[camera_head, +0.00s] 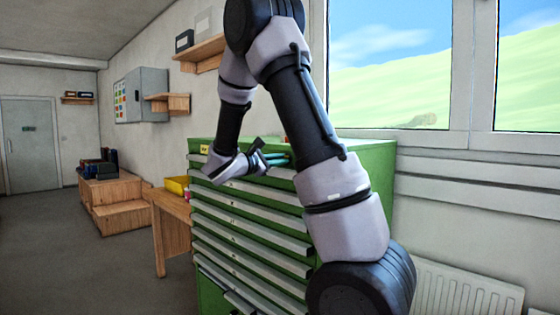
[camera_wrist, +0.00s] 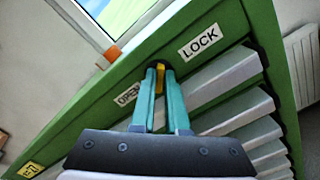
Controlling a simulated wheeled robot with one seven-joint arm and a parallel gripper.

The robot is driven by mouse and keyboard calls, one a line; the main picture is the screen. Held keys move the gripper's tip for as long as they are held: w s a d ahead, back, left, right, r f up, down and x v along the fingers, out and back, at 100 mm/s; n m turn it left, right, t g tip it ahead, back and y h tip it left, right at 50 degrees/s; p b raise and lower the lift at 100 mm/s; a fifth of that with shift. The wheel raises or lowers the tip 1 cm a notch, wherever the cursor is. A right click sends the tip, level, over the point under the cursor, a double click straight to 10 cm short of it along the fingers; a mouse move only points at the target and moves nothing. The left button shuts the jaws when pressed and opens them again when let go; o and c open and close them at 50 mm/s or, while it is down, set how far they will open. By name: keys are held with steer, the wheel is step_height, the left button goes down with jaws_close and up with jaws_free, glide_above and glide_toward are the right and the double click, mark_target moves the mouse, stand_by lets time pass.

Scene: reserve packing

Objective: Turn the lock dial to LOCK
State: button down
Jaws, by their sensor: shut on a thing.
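The lock dial shows in the wrist view as a small yellow piece (camera_wrist: 160,79) with a dark part at its far end, on the green front of the drawer cabinet (camera_wrist: 232,20). My gripper (camera_wrist: 160,72) is shut on it, one teal finger on each side. The white OPEN label (camera_wrist: 127,94) is left of the fingers and partly covered. The white LOCK label (camera_wrist: 201,40) is to the upper right, in full view. The fingers hide much of the dial, and I cannot tell exactly where it points. In the head view my gripper (camera_head: 279,158) is at the cabinet's upper front (camera_head: 370,153).
Several grey drawer fronts (camera_head: 235,228) run below the dial; a lower one seems to stick out. A small orange block (camera_wrist: 108,57) sits at the cabinet's top edge. A yellow bin (camera_head: 177,185) stands on a wooden table (camera_head: 171,205) to the left. A radiator (camera_head: 465,290) is at right.

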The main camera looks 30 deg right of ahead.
stand_by(0.4)
steer(key=c, duration=0.9)
jaws_free()
steer(key=v, duration=1)
steer(key=shift+s+a, duration=0.15)
steer(key=shift+a, duration=0.25)
steer(key=shift+d, duration=0.1)
